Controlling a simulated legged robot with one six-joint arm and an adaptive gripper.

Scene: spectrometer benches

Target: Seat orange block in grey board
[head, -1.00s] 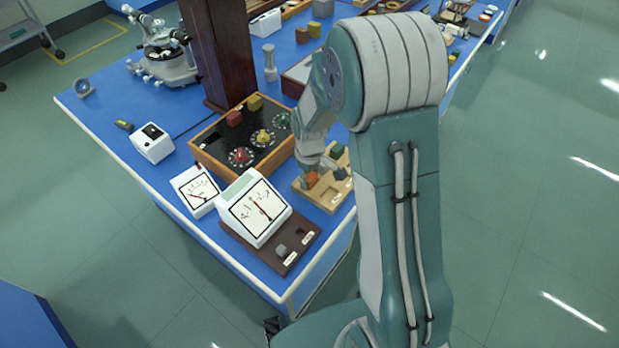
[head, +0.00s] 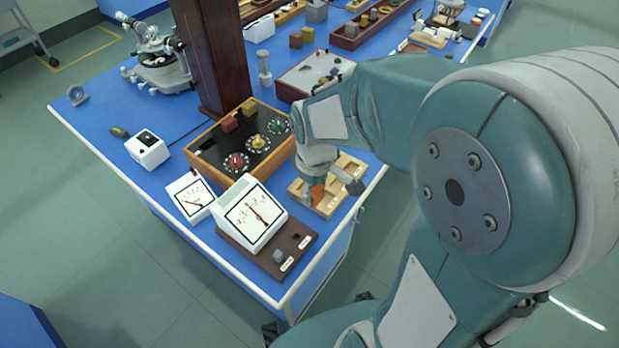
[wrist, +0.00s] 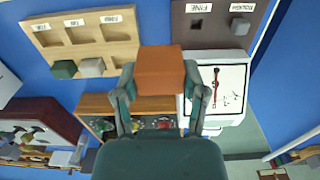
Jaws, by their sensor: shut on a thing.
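My gripper (wrist: 158,90) is shut on the orange block (wrist: 160,70), with one finger on each side of it in the wrist view. In the head view the gripper (head: 325,182) and orange block (head: 318,195) appear over the light wooden tray (head: 326,211). The dark grey-brown board (wrist: 213,40), labelled FINE and ROUGH, lies beyond the block to the upper right in the wrist view. In the head view this board (head: 255,257) extends in front of the white meter. A grey block (head: 279,255) stands on it, beside a dark square opening (head: 297,237).
The wooden tray holds a green block (wrist: 64,69) and a grey block (wrist: 92,67). The large white meter (head: 250,213) stands on the dark board. A wooden dial box (head: 240,150) is behind. A brown column (head: 212,60) rises behind that.

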